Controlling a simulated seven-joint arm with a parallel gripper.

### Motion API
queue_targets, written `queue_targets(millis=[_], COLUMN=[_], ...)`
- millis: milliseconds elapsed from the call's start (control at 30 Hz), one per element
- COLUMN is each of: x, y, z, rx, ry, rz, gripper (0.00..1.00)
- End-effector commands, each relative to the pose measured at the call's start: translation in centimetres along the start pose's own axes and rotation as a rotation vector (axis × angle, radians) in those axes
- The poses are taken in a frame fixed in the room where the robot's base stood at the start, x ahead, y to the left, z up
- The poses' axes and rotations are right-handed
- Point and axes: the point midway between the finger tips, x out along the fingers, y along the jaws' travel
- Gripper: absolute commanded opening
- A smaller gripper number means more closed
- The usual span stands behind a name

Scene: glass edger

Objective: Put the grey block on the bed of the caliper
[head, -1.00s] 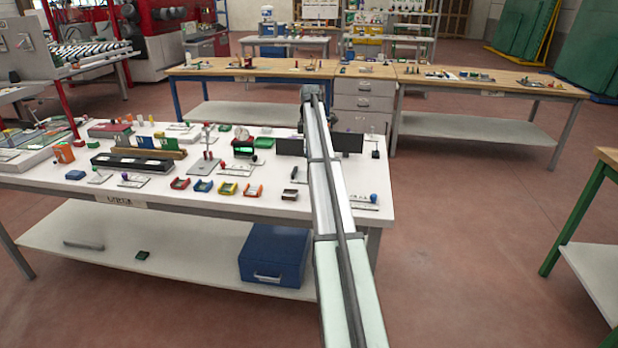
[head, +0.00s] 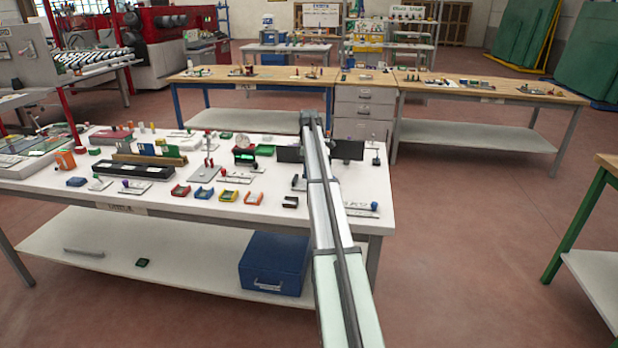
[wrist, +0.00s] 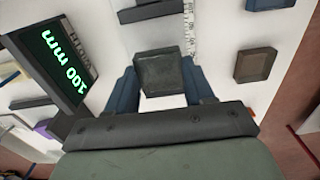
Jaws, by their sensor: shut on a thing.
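The grey block (wrist: 160,72) is a dark square piece between the two blue fingers of my gripper (wrist: 160,84) in the wrist view. My gripper is shut on it, over a white surface. The caliper shows in part: a dark display (wrist: 62,68) with green digits "100 mm" is on the left, and a ruled scale (wrist: 190,28) runs just beyond the block. I cannot tell the gap between the block and the bed. In the head view my arm hides the gripper and the block; a green-lit display (head: 244,156) stands on the white table.
A dark square piece (wrist: 255,64) lies to the right in the wrist view, and a dark bar (wrist: 150,11) lies beyond the block. Dark panels (head: 348,150) show beside my arm.

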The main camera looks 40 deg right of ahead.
Motion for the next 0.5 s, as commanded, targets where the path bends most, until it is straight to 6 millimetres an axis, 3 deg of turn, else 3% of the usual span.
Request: queue_targets(millis=[300,500], x=[3.3,3.4], y=[0.0,0.0], z=[0.0,0.0], rx=[0.0,-0.001], ry=[0.0,0.0], rz=[-0.001,0.0], gripper=[0.2,0.2])
